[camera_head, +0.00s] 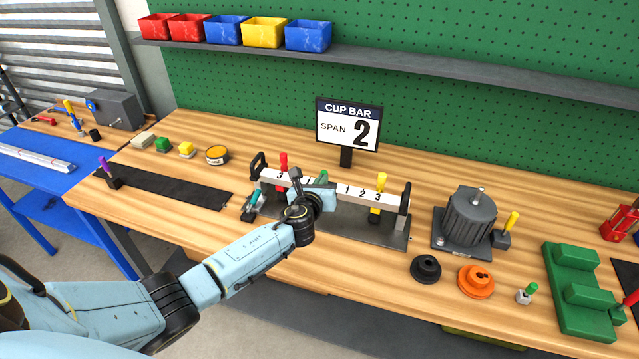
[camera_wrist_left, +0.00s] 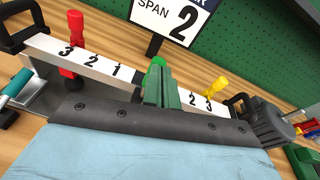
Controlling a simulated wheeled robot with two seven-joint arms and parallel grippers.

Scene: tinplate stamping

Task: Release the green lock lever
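The green lock lever (camera_head: 323,177) stands at the middle of the numbered cup bar (camera_head: 357,192), mostly behind my left gripper. In the left wrist view the lever's rounded green top (camera_wrist_left: 156,62) shows above upright green parts, straight ahead of my gripper's dark front edge. My left gripper (camera_head: 318,195) is at the bar's middle, close to the lever. Its fingertips do not show clearly, so I cannot tell whether they are open or touch the lever. A red lever (camera_head: 283,160) stands on the left of the bar and a yellow one (camera_head: 377,197) on the right. My right gripper is not in view.
A "SPAN 2" sign (camera_head: 348,128) stands behind the bar. A grey motor-like part (camera_head: 468,217), a black knob (camera_head: 425,268) and an orange disc (camera_head: 475,281) sit to the right. A teal handle (camera_head: 254,199) is at the bar's left end. Bare wood lies in front.

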